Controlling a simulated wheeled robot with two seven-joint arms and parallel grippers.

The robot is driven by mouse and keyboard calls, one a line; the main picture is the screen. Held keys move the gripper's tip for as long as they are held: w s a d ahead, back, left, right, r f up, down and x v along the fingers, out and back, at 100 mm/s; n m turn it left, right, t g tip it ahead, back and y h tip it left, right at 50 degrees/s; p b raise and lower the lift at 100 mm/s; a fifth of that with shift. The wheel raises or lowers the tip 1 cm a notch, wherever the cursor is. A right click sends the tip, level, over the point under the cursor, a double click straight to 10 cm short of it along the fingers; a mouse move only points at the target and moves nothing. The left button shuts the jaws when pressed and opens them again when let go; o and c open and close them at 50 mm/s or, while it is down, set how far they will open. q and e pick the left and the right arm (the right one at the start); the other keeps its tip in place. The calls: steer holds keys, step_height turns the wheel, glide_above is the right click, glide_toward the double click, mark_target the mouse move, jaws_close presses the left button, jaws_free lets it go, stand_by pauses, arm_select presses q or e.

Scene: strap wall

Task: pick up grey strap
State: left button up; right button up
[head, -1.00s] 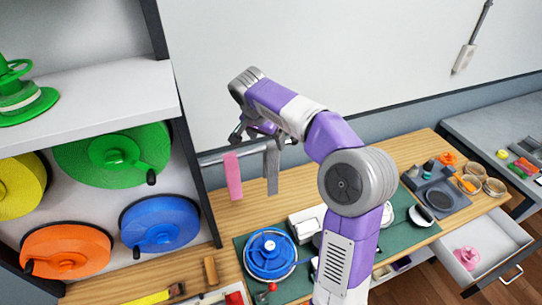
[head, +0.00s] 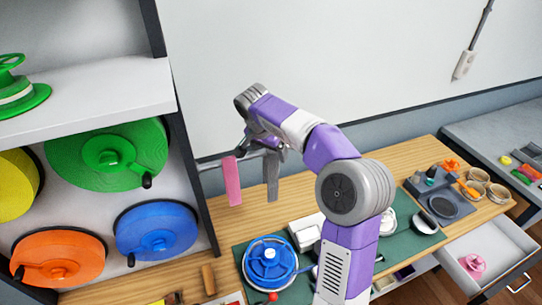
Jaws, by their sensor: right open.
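The grey strap (head: 272,180) hangs down from a metal rod (head: 209,163) that sticks out from the side of the shelf unit. A pink strap (head: 232,182) hangs on the same rod, to the left of the grey one. My right gripper (head: 266,147) is open, at the top of the grey strap by the rod. Its fingers are small and partly hidden by my own wrist, so I cannot tell whether they touch the strap. The strap's upper end is partly covered by the gripper. My left gripper is not in view.
The shelf unit with green (head: 110,154), blue (head: 156,231) and orange (head: 57,258) reels stands close on the left. Below the straps is a wooden workbench (head: 232,219) with a blue spool (head: 270,262) on a green mat. An open drawer (head: 503,262) juts out at the right.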

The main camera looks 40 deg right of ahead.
steer(key=shift+b+x, duration=0.8)
steer(key=shift+x, duration=0.7)
steer(key=shift+c, duration=0.2)
steer(key=shift+w, duration=0.15)
steer(key=c, duration=0.6)
steer(key=shift+f, duration=0.1)
steer(key=shift+c, duration=0.6)
steer(key=shift+o, duration=0.2)
